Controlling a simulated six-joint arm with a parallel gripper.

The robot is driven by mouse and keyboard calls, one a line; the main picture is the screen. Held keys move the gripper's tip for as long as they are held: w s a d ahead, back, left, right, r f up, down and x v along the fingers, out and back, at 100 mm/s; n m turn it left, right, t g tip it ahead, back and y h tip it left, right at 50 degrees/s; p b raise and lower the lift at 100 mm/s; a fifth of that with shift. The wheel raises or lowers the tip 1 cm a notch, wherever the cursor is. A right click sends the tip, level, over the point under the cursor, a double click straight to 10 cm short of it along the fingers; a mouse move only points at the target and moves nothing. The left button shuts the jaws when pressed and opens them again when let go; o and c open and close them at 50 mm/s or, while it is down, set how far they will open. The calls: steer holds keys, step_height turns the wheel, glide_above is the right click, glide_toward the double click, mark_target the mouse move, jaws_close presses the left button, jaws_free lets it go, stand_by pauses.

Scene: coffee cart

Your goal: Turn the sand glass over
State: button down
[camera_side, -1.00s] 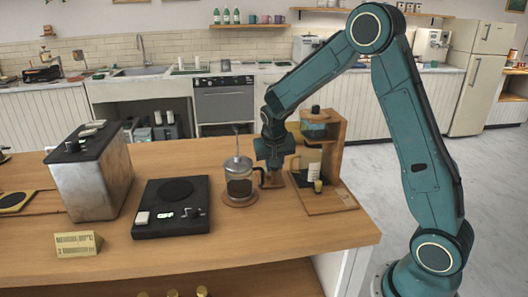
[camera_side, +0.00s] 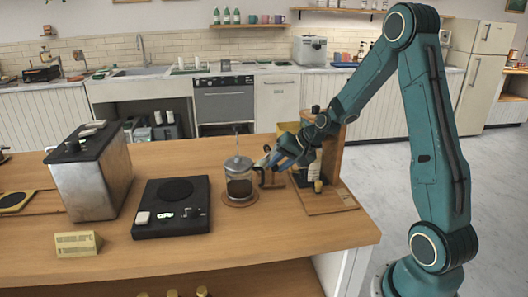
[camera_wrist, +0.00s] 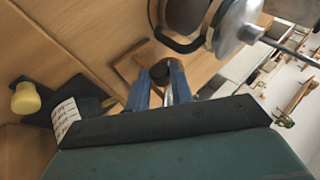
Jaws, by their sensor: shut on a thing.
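My gripper (camera_wrist: 163,84) is shut on the sand glass (camera_wrist: 160,71), whose dark round end cap shows between the blue fingertips in the wrist view. Most of the sand glass is hidden by the fingers. In the side view my gripper (camera_side: 276,156) is tilted and points down and to the left, just right of the glass press. The sand glass is too small and covered there to make out its angle. A small wooden base (camera_wrist: 124,66) lies beyond the fingertips in the wrist view.
The glass press (camera_side: 238,182) stands on a round coaster close to my gripper, its handle facing it. A black scale (camera_side: 172,222) lies further left.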

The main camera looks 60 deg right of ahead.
steer(key=shift+d+t+y, duration=0.15)
steer(key=shift+t+y, duration=0.25)
steer(key=shift+t, duration=0.1)
steer(key=c, duration=1.5)
jaws_free()
steer(key=shift+s, duration=0.15)
steer(key=shift+v, duration=6.75)
